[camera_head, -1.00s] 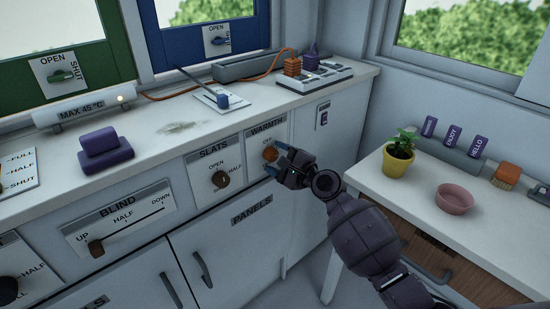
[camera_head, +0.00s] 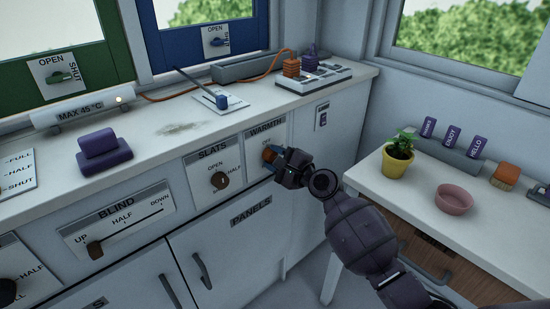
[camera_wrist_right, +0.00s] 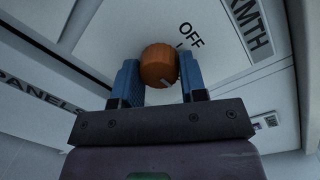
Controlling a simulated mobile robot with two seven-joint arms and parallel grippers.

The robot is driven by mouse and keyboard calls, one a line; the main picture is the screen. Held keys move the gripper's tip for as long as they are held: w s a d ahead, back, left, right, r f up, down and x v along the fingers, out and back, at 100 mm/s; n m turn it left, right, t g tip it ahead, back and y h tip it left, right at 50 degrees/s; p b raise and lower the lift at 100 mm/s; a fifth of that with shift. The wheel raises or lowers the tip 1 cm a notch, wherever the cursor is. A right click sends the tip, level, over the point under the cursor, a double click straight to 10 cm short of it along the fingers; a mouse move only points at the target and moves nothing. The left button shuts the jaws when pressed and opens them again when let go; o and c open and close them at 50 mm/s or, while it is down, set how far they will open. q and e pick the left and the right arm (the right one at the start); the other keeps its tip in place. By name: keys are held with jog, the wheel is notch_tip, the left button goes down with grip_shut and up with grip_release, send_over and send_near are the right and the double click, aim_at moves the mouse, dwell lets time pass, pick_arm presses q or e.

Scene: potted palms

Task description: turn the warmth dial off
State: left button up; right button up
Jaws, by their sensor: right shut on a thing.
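The warmth dial (camera_head: 268,154) is a round orange-brown knob on the white WARMTH panel (camera_head: 263,132) at the right end of the cabinet front. My right gripper (camera_head: 272,159) is shut on it. In the right wrist view the dial (camera_wrist_right: 158,62) sits between the two blue fingers of the right gripper (camera_wrist_right: 158,82). A small pale mark shows on the dial's lower right edge there. The word OFF (camera_wrist_right: 190,35) is printed above and right of the dial; in the head view the gripper and dial partly hide the printing. My left gripper is not in view.
A white table (camera_head: 420,205) at the right holds a yellow plant pot (camera_head: 396,164) and a pink bowl (camera_head: 454,199).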

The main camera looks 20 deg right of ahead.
jog(key=n, duration=0.4)
jog(key=shift+r, duration=0.1)
jog(key=n+p, duration=0.1)
jog(key=n, duration=0.2)
jog(key=shift+g+h, duration=0.3)
jog(key=n, duration=0.3)
jog(key=shift+r+n+p, duration=0.15)
jog(key=shift+n+p, duration=0.25)
jog(key=n+h+p, duration=0.1)
jog(key=n, duration=0.2)
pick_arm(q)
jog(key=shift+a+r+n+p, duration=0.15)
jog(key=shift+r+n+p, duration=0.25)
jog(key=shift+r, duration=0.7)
pick_arm(e)
jog(key=shift+a+n, duration=0.1)
jog(key=shift+n, duration=1.1)
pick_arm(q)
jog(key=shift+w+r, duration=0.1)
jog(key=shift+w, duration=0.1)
pick_arm(e)
jog(key=shift+n, duration=0.3)
